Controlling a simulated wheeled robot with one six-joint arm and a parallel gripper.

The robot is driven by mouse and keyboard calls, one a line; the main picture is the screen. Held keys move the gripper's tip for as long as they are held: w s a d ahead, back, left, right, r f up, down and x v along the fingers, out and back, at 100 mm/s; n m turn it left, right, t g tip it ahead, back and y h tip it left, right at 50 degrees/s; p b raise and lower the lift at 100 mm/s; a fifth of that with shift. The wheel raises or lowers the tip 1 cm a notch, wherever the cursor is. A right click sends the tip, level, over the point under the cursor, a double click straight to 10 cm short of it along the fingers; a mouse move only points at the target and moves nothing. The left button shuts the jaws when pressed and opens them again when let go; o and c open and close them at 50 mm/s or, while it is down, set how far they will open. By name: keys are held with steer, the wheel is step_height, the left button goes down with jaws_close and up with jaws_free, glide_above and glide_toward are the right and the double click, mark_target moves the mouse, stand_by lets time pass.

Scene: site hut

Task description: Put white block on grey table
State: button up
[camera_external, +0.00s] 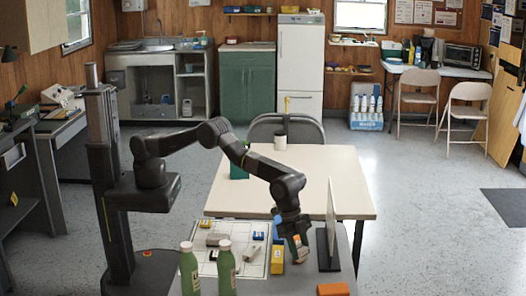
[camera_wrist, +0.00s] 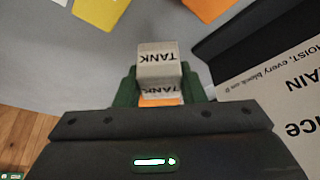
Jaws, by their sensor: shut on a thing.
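My gripper (camera_external: 298,251) is low over the right part of the front grey table. In the wrist view, my gripper (camera_wrist: 160,88) is shut on a whitish block (camera_wrist: 157,66) marked "TANK" on two faces. An orange patch shows beside the block between the fingers. In the external view the held block (camera_external: 302,256) is small and partly covered by the fingers. I cannot tell whether it touches the table. The grey table (camera_wrist: 115,45) shows as a bare surface around the block; it also shows in the external view (camera_external: 262,287).
A white upright board (camera_external: 331,225) on a black base stands close right of my gripper. A yellow block (camera_external: 277,259) is close left. Two green bottles (camera_external: 227,268), a gridded mat (camera_external: 240,271) with several blocks, and an orange block (camera_external: 333,289) share the table. A cream table (camera_external: 320,180) stands behind.

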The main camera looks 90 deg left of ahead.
mark_target(299, 272)
steer(key=shift+f+p, duration=0.3)
steer(key=shift+f, duration=2.3)
steer(key=shift+f, duration=0.1)
steer(key=shift+f, duration=0.2)
steer(key=o, duration=1)
steer(key=shift+r, duration=0.15)
steer(key=shift+r, duration=0.25)
steer(key=b+v, duration=0.1)
steer(key=v, duration=1)
steer(key=shift+s+a+r, duration=0.15)
steer(key=shift+r, duration=0.15)
